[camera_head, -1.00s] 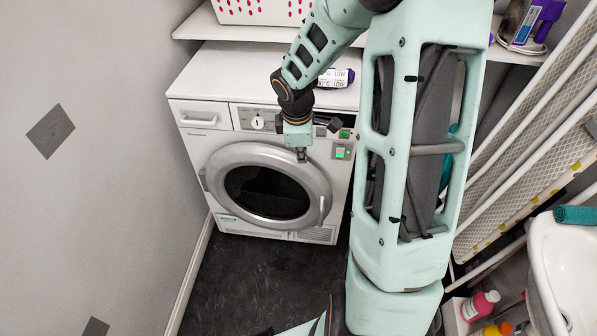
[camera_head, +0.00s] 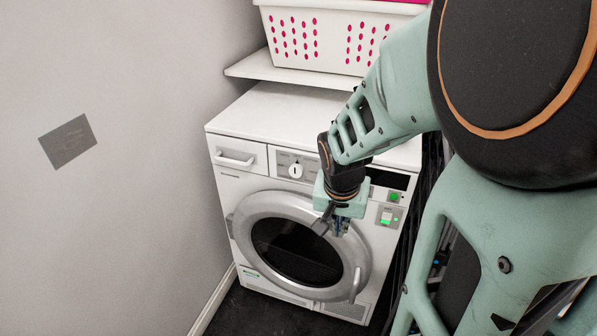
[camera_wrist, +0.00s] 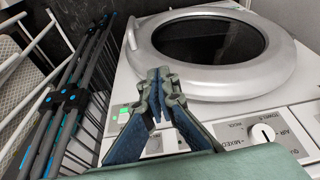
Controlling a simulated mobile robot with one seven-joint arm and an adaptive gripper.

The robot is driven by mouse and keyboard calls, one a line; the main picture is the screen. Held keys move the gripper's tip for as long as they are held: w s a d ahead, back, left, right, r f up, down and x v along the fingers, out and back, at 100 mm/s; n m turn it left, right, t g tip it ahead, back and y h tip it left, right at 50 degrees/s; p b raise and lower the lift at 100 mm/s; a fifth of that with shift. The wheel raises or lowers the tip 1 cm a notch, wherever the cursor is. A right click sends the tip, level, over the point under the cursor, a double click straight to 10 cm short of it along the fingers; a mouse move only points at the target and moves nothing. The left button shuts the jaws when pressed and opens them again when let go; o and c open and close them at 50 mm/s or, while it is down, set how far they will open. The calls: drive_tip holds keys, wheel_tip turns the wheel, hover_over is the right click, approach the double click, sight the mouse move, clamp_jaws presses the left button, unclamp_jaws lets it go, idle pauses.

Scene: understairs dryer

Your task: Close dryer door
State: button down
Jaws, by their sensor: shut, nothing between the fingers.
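The white dryer (camera_head: 235,190) stands against the left wall. Its round door (camera_head: 345,250) has a grey ring and dark glass. It looks flush with the front, or nearly so; I cannot tell whether it is latched. A door handle (camera_head: 355,284) is at the ring's right side, and a hinge (camera_head: 230,226) shows at the left. In the wrist view the door (camera_wrist: 190,80) fills the top right. My gripper (camera_head: 330,232) is at the upper right of the door ring. In the wrist view my gripper (camera_wrist: 159,76) is shut and empty, its tips close to the ring; contact is unclear.
A control dial (camera_head: 296,171) and green-lit switches (camera_head: 388,214) are on the dryer's front. A white laundry basket (camera_head: 330,40) sits on a shelf (camera_head: 290,73) above. Dark folded rack bars (camera_wrist: 70,98) stand beside the dryer. The floor at the left front is bare.

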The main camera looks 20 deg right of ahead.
drive_tip(key=b, duration=0.5)
approach(339, 240)
wheel_tip(339, 240, down, 5)
drive_tip(key=s+a, duration=0.1)
drive_tip(key=s, duration=0.1)
drive_tip(key=w, duration=0.1)
drive_tip(key=w+d, duration=0.1)
drive_tip(key=w, duration=0.1)
drive_tip(key=shift+d+r, duration=0.2)
drive_tip(key=shift+d, duration=0.05)
drive_tip(key=shift+w, duration=0.1)
